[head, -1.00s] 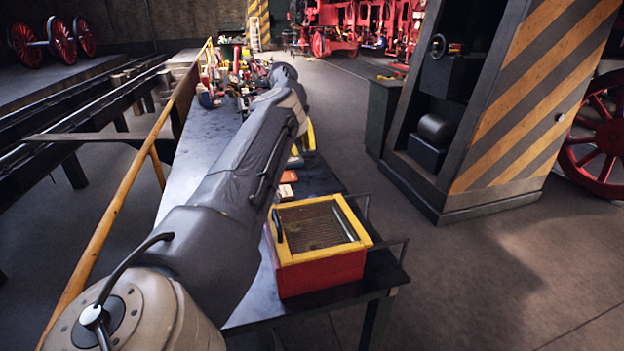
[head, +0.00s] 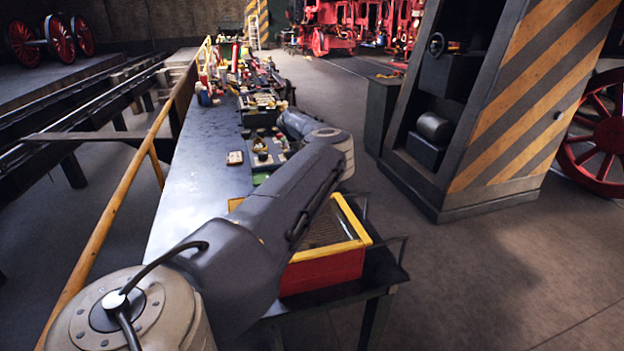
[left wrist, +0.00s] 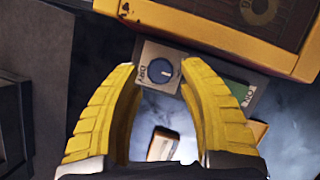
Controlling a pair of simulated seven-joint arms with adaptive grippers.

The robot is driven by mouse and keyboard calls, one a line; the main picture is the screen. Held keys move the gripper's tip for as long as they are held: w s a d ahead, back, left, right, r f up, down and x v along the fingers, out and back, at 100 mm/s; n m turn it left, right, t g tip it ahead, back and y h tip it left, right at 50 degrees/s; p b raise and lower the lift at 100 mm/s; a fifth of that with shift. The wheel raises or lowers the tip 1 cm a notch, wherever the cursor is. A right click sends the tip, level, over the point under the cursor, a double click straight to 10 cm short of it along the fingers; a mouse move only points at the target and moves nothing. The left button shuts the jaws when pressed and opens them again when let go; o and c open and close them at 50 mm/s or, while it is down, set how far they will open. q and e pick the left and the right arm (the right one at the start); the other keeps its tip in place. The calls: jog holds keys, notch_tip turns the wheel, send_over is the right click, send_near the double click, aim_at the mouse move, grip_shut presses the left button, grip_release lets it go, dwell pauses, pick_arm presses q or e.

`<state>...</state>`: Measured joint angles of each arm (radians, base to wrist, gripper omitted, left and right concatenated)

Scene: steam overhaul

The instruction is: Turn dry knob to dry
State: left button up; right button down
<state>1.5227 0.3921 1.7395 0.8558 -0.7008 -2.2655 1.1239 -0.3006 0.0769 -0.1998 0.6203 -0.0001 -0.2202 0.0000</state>
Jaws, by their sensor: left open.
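The dry knob (left wrist: 161,70) is a round dark blue dial on a pale grey plate with the word DRY beside it, in the left wrist view. A small light mark shows on the dial, but I cannot tell exactly where it points. My left gripper (left wrist: 160,67) has two yellow fingers spread apart, one on each side of the knob in this view. Nothing is between them in their grasp, and I cannot tell the height gap to the knob. In the head view my left arm hides the knob and the gripper. My right gripper is not in view.
A red box with a yellow rim (head: 352,222) stands at the near end of the long dark workbench (head: 205,160), partly behind my arm. Several small parts crowd the far bench.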

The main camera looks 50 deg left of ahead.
pick_arm(q)
jog(key=shift+x, duration=1.35)
jog(key=shift+c, duration=0.3)
grip_shut()
